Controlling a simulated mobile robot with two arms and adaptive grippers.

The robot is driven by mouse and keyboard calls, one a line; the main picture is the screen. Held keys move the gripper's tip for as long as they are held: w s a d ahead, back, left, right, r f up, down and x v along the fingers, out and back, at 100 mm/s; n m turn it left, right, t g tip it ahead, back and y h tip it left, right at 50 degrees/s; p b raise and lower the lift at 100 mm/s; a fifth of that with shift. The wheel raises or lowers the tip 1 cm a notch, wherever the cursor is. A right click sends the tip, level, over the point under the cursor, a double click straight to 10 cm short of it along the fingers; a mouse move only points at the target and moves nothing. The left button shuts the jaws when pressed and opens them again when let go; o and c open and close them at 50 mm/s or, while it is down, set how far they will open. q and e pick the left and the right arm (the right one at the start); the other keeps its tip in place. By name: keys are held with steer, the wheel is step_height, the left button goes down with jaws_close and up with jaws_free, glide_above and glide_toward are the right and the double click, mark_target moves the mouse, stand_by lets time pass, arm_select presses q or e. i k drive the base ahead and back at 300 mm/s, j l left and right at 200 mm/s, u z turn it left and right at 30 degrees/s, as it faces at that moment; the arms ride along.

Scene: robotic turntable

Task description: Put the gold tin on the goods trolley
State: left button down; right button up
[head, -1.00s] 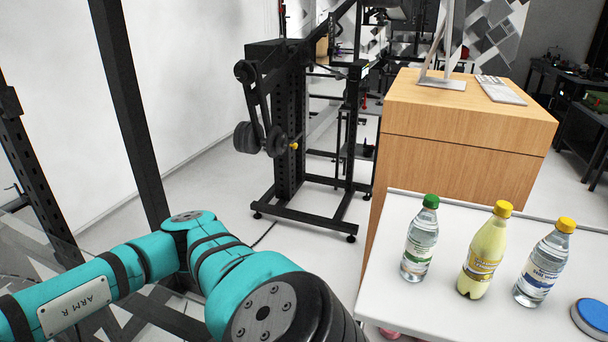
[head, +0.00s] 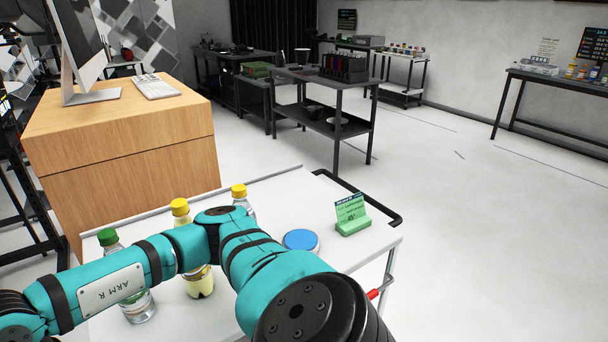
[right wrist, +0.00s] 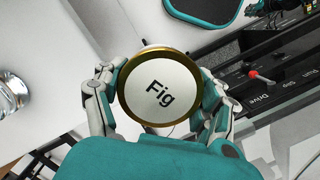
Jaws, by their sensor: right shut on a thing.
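The gold tin (right wrist: 158,88) shows in the right wrist view from above, with a gold rim and a white lid reading "Fig". My right gripper (right wrist: 162,86) is shut on it, with fingers on both sides. The tin and the right gripper do not show in the head view; only my teal right arm does. A white-topped trolley (head: 285,192) with a black rail handle stands in front of me, partly hidden by that arm; it seems to be the goods trolley. My left gripper is not in view.
On the white top stand bottles with green (head: 108,237) and yellow (head: 180,206) caps, a blue-lidded round container (head: 301,240) and a green card stand (head: 352,218). A wooden cabinet (head: 130,150) adjoins at the left. A dark shelf table (head: 345,130) stands behind. Floor at the right is clear.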

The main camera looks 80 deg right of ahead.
mark_target(289, 196)
steer(key=z, duration=1)
steer(key=l+z, duration=0.1)
steer(key=z, duration=0.85)
steer(key=l+z, duration=0.1)
steer(key=z, duration=1.9)
steer(key=i+z, duration=0.25)
steer(key=z, duration=0.15)
steer(key=i+u, duration=0.1)
steer(key=u, duration=0.15)
steer(key=i+u, duration=0.1)
steer(key=u, duration=0.6)
steer(key=i+u, duration=0.15)
steer(key=u, duration=0.35)
steer(key=l+u, duration=0.1)
steer(key=u, duration=0.35)
steer(key=i+l+u, duration=0.1)
steer(key=u, duration=0.85)
steer(key=l+u, duration=0.2)
steer(key=u, duration=0.25)
steer(key=i, duration=0.55)
